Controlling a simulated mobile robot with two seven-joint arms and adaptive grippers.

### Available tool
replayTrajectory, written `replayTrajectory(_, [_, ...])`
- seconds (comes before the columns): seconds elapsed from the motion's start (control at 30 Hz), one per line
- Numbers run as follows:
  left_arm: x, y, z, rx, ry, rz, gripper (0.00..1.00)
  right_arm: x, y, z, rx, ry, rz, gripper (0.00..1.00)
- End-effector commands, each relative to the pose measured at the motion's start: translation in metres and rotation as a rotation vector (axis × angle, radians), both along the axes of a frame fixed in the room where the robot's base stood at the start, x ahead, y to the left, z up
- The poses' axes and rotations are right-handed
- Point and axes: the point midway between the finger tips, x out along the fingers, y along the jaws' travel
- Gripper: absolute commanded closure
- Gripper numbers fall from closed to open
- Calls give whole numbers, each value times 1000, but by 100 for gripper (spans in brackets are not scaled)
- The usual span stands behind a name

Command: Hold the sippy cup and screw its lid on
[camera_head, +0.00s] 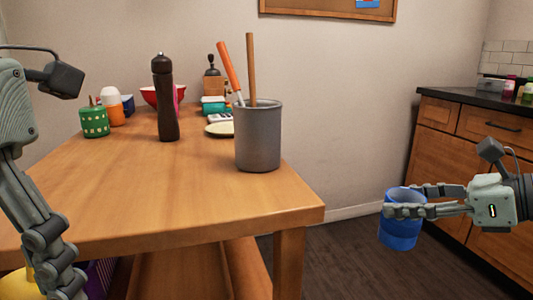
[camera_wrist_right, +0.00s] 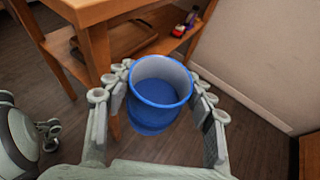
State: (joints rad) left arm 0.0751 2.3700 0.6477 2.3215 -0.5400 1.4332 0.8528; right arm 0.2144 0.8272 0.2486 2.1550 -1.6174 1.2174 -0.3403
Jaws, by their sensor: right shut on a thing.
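The blue sippy cup (camera_head: 401,228) is held in the air right of the table, its open top facing up. My right gripper (camera_head: 405,200) is shut on its sides near the rim. In the right wrist view the cup (camera_wrist_right: 158,95) sits between the fingers of the right gripper (camera_wrist_right: 160,82); I see into its hollow inside, with no lid on it. I cannot make out the cup's lid in either view.
The wooden table (camera_head: 200,200) holds a grey utensil pot (camera_head: 258,138) near its right edge, a dark pepper mill (camera_head: 165,100), a green cup (camera_head: 94,122) and an orange-and-white bottle (camera_head: 114,110). A wooden cabinet (camera_head: 450,150) stands at right. The table's front middle is clear.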

Motion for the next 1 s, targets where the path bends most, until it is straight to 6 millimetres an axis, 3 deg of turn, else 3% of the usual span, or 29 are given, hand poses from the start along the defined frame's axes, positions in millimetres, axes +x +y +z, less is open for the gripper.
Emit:
replayTrajectory(0.2, [0,0,0,0,0,0,56,-20,-31,-40,6,5,35,98])
replayTrajectory(0.53, [0,0,0,0,0,0,56,-43,-59,-73,3,1,80,98])
replayTrajectory(1.0, [0,0,0,0,0,0,56,-40,28,-86,4,-5,120,98])
